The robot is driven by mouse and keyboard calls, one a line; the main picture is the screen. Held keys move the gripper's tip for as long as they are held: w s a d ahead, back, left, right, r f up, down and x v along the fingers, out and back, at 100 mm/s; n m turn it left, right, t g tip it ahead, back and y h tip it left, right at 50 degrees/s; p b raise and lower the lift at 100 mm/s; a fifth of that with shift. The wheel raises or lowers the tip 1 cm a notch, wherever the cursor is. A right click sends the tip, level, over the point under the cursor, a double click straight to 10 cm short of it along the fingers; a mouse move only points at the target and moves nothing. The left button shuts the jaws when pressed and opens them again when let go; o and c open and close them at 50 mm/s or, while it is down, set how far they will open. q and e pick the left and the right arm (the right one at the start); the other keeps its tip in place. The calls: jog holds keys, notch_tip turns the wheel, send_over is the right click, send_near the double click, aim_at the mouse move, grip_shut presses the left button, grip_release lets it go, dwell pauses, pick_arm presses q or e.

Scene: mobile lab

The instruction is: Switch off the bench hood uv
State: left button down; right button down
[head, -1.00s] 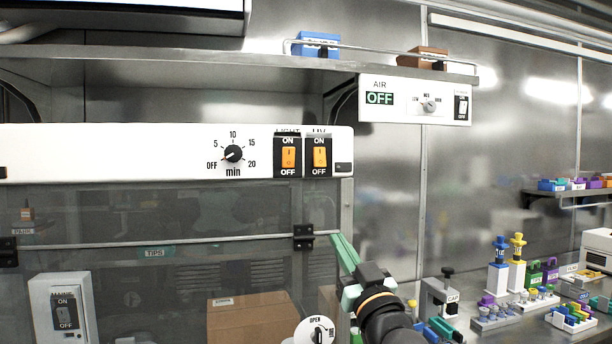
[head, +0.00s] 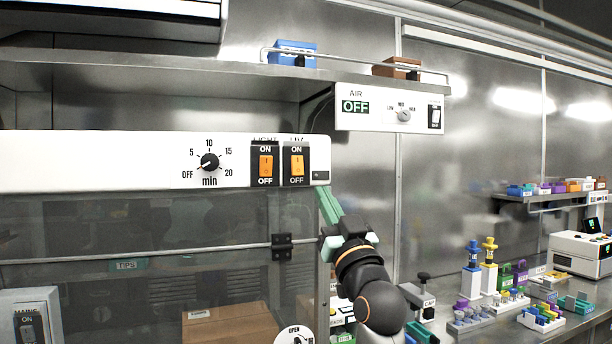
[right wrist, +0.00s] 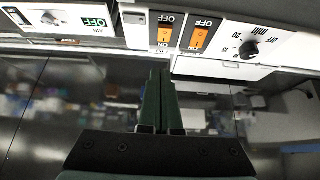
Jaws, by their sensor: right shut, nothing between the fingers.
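The bench hood's white control panel (head: 100,160) runs across the left of the head view. The UV switch (head: 297,163) is an orange rocker at its right end, labelled ON above and OFF below. The matching LIGHT switch (head: 265,163) sits just left of it. Both rockers look lit orange. In the right wrist view the UV switch (right wrist: 165,33) appears upside down, ahead of the fingers. My right gripper (head: 325,192) is shut and empty, its green fingertips just below the panel's right end, below and right of the UV switch. My left gripper is not in view.
A timer dial (head: 209,162) is left of the switches. The hood's glass front with a horizontal bar (head: 150,254) lies below. An AIR panel (head: 388,110) hangs at right under the shelf. The bench at right holds pipettes and tube racks (head: 475,318).

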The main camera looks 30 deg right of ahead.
aim_at(301, 170)
jog(key=x, duration=0.3)
jog(key=f+p+x, duration=0.1)
jog(key=x, duration=0.2)
jog(key=w+p+x, duration=0.1)
jog(key=x, duration=0.2)
jog(key=shift+w+d+f, duration=0.1)
jog(key=shift+w+f, duration=0.05)
jog(key=shift+f, duration=0.05)
jog(key=shift+w+d+f, duration=0.1)
jog(key=shift+w+f, duration=0.1)
jog(key=shift+w, duration=0.3)
jog(key=shift+w+d+f+p, duration=0.1)
jog(key=shift+w+p, duration=0.2)
jog(key=shift+p, duration=0.05)
jog(key=shift+w+d+f, duration=0.1)
jog(key=shift+w+f, duration=0.05)
jog(key=shift+w, duration=0.1)
jog(key=shift+s, duration=0.1)
